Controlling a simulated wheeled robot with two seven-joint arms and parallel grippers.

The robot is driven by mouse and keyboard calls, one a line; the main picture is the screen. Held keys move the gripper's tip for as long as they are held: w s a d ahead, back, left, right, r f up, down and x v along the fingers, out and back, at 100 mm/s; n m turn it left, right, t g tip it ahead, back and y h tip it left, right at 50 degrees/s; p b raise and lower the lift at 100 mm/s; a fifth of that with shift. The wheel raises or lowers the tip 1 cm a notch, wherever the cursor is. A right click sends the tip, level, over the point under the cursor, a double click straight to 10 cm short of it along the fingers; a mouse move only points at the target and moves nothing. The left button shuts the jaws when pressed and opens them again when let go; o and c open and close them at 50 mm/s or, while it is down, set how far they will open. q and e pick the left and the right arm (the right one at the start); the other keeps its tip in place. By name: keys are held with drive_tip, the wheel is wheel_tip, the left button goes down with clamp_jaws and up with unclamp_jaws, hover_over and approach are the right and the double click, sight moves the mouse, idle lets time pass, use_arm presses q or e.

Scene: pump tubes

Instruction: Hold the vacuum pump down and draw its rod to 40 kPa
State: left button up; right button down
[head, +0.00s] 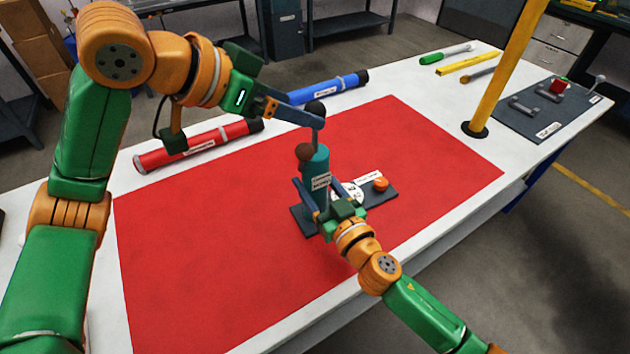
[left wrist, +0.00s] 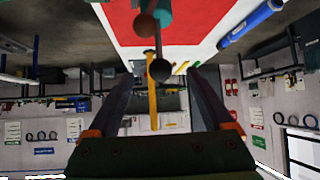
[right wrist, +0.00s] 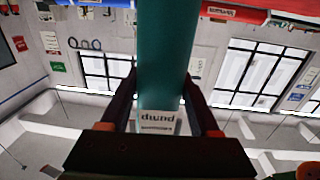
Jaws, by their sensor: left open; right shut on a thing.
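The vacuum pump is an upright teal cylinder (head: 317,165) on a dark base plate (head: 300,220) with a white gauge and an orange knob (head: 381,184). A thin rod rises from its top and ends in a black ball (head: 315,107). A brown ball (head: 304,152) sits by the cylinder top. My left gripper (head: 318,118) is open at the rod's top; in the left wrist view the black ball (left wrist: 159,70) appears between its fingertips. My right gripper (head: 322,198) is shut on the teal cylinder, which fills the space between its fingers in the right wrist view (right wrist: 163,70). The gauge reading is too small to tell.
A red tube (head: 200,145) and a blue tube (head: 335,90) lie behind the red mat (head: 220,270). A yellow post (head: 500,75) stands at right, near a dark board (head: 530,125). Green and yellow rods lie at the back. The mat's front left is clear.

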drive_tip(key=shift+c, duration=0.2)
unclamp_jaws()
use_arm(q)
drive_tip(key=shift+v, duration=1.15)
